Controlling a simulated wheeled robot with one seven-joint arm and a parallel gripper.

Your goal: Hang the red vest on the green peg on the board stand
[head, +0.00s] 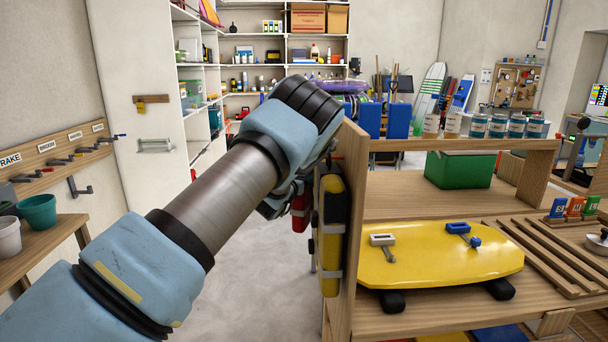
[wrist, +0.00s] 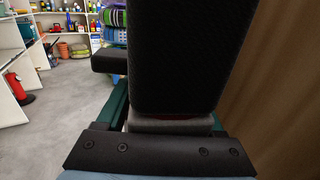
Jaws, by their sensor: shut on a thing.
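My gripper (head: 277,204) is partly hidden behind my own wrist in the head view. It is shut on the red vest (head: 301,213), which shows only as a small red patch left of the wooden shelf unit. In the wrist view a large dark padded slab, which seems to be the vest's dark side (wrist: 175,55), fills the middle and hides the fingertips. A thin red edge shows beneath it. A yellow and black vest (head: 333,232) hangs upright on the unit's left side, close right of the red one. I cannot make out the green peg or the board stand.
The wooden shelf unit (head: 352,190) stands close on the right, with a yellow board (head: 440,262) and a green box (head: 459,169) on it. A labelled hook rack (head: 60,158) and pots stand at left. Grey floor (head: 230,290) is clear between.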

